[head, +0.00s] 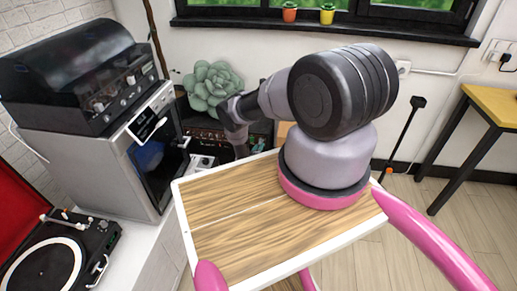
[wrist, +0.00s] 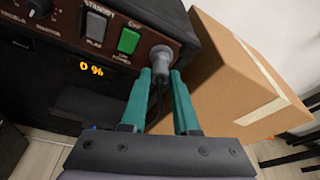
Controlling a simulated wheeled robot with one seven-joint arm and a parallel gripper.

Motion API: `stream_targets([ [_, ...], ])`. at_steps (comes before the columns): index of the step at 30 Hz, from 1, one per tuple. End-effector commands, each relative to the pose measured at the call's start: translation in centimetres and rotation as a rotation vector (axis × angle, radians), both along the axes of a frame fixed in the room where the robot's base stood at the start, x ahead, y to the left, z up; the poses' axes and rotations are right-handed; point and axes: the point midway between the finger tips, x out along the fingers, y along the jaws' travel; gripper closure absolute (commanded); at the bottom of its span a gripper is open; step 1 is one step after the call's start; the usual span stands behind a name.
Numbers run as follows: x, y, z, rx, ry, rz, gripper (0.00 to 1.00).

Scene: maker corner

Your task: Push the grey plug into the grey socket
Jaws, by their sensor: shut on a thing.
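In the wrist view, my gripper (wrist: 161,82) has its teal fingers closed around the grey plug (wrist: 160,54). A dark cable hangs from the plug between the fingers. The plug's far end is at the right end of a dark brown device panel (wrist: 105,40). The grey socket cannot be told apart there, hidden behind the plug, so I cannot tell how deep the plug sits. In the head view, my arm reaches to the dark device (head: 205,122), and the plug is not visible.
A cardboard box (wrist: 235,75) stands close on the right. In the head view, a grey machine (head: 95,165) is left and a yellow table (head: 492,103) right.

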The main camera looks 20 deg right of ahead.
Motion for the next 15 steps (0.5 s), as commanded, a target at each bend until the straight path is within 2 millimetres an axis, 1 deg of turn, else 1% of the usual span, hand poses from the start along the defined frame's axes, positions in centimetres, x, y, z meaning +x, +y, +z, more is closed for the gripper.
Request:
stream_targets([
  [4, 0.23, -0.19, 0.0, 0.0, -0.001, -0.001, 1.0],
  [5, 0.27, -0.18, 0.0, 0.0, -0.001, -0.001, 0.67],
  [6, 0.26, -0.15, 0.0, 0.001, -0.001, 0.0, 0.52],
  [7, 0.26, -0.15, 0.0, 0.0, 0.0, 0.0, 0.41],
  [8, 0.26, -0.15, 0.0, 0.0, 0.0, 0.0, 0.36],
  [15, 0.24, -0.14, 0.0, 0.0, 0.0, 0.0, 0.36],
])
